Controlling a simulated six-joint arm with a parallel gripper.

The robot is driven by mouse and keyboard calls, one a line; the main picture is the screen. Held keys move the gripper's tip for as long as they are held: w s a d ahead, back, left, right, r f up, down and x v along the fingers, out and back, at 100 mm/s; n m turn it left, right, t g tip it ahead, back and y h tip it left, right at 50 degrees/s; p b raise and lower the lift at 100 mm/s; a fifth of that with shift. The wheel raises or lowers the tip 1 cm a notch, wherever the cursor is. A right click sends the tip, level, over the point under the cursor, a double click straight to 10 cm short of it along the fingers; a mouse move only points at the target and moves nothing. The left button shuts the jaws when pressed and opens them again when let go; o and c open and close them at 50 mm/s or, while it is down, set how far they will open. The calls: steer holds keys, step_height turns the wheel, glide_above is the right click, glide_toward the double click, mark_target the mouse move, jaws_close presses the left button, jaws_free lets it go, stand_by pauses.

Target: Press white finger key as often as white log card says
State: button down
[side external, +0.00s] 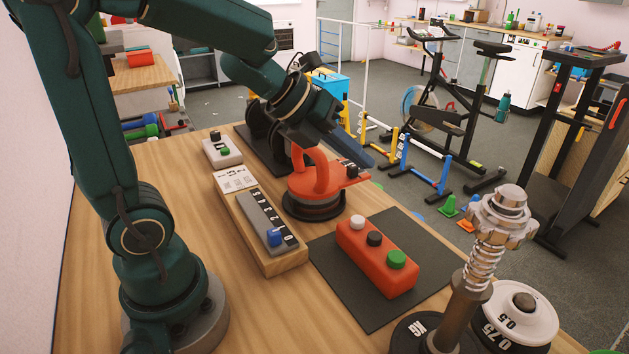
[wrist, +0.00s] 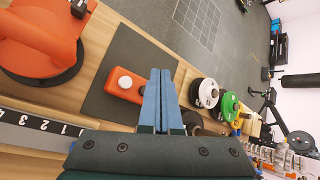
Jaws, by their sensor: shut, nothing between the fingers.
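An orange key box (side external: 368,262) lies on a dark mat, with a white key (side external: 357,222), a black key (side external: 375,239) and a green key (side external: 396,259) in a row. In the wrist view, the white key (wrist: 125,82) shows left of my fingers, which hide the other keys. A white card (side external: 236,180) with dark marks lies at the far end of a wooden block; its writing is too small to read. My gripper (side external: 366,160) is shut and empty, above and beyond the box in the side view, apart from the keys.
An orange kettlebell-like piece (side external: 318,182) stands behind the box. A wooden block with a numbered scale and blue slider (side external: 275,237) lies left of it. A small box with a green button (side external: 222,151) is behind. A metal post (side external: 468,300) and weight plates (side external: 518,312) stand at right.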

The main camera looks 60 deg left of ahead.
glide_toward(364, 220)
steer(key=shift+w+d+f, duration=0.25)
steer(key=shift+w+f, duration=0.2)
steer(key=shift+w, duration=0.3)
steer(key=shift+w+d+f, duration=0.25)
steer(key=shift+w+f, duration=0.15)
steer(key=shift+w, duration=0.4)
steer(key=shift+w+d+f, duration=0.25)
steer(key=shift+w+f, duration=0.2)
steer(key=shift+w, duration=0.3)
stand_by(0.8)
steer(key=shift+f, duration=0.45)
steer(key=shift+f, duration=0.65)
stand_by(0.8)
steer(key=shift+r, duration=1.1)
steer(key=shift+r, duration=2.5)
